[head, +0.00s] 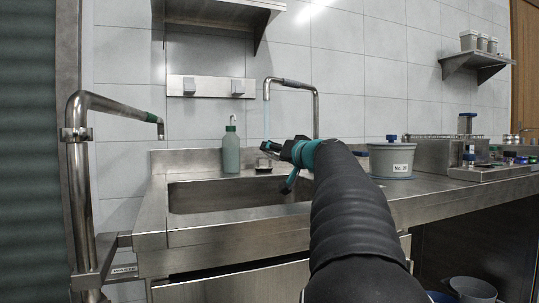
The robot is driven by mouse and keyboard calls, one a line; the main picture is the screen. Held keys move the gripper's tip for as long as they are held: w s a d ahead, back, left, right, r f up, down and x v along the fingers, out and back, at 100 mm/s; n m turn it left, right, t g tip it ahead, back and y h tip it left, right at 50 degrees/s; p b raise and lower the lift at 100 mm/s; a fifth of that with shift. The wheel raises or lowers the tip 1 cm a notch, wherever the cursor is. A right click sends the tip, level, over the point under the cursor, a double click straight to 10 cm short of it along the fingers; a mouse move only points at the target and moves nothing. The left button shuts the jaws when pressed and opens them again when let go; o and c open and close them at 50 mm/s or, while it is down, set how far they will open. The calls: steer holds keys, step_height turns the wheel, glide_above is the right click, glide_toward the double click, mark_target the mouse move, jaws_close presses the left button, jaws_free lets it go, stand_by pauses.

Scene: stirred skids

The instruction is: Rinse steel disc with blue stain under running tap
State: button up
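My gripper (271,148) is above the sink basin (235,197), at the end of my dark sleeved arm. Its fingers point left and sit below the tap spout. The tap (316,112) is a bent steel pipe behind the sink.
A green pump bottle (231,150) and a small dish (263,165) stand on the ledge behind the basin. A grey lidded tub (391,160) stands on the counter at right. A steel pipe (78,180) rises at left. A shelf (222,14) hangs above. Buckets (472,289) stand below right.

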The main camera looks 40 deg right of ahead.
steer(key=s+d, duration=0.5)
steer(key=shift+s+d, duration=0.15)
steer(key=shift+s, duration=0.25)
stand_by(0.4)
steer(key=shift+r, duration=0.1)
stand_by(0.9)
step_height(320, 180, up, 5)
steer(key=s+d+p, duration=0.2)
steer(key=s+p, duration=0.1)
steer(key=shift+d, duration=0.35)
steer(key=shift+a, duration=0.1)
stand_by(0.4)
